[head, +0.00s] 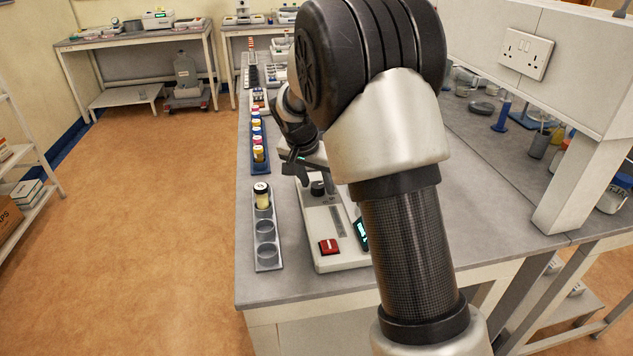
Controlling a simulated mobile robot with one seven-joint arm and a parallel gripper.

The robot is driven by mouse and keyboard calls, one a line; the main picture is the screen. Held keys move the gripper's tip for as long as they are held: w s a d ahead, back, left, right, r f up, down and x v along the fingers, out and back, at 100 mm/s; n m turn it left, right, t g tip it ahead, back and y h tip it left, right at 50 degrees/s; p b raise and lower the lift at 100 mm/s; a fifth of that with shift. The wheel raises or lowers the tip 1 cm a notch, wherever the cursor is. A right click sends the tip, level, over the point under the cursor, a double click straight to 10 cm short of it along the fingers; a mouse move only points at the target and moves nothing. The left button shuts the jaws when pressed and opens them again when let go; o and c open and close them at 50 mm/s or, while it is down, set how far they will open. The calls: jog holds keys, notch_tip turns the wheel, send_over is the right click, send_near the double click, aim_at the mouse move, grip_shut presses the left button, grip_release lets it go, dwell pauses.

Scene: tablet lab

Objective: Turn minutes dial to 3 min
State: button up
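A pale instrument (318,222) stands on the grey bench, partly covered by my arm. A black round knob (317,188) sits on its top face; I cannot read any markings, so I cannot tell whether it is the minutes dial or how it is set. A red rocker switch (328,246) is near its front edge. A small dark display with greenish lit characters (361,235) is partly behind my arm and unreadable. My gripper (297,168) is just behind and left of the knob in the picture, seemingly above the instrument. Its fingers are small and dark, and contact cannot be made out.
A grey rack (268,258) with one capped vial (262,195) and empty wells stands left of the instrument. A blue rack of coloured-capped vials (259,150) is behind it. A white shelf unit with a wall socket (526,53) rises at right.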

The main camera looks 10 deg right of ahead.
jog(key=p+v, duration=0.1)
jog(key=v, duration=1.6)
jog(key=shift+s+r+p, duration=0.15)
jog(key=shift+s+p, duration=0.05)
jog(key=shift+p, duration=0.15)
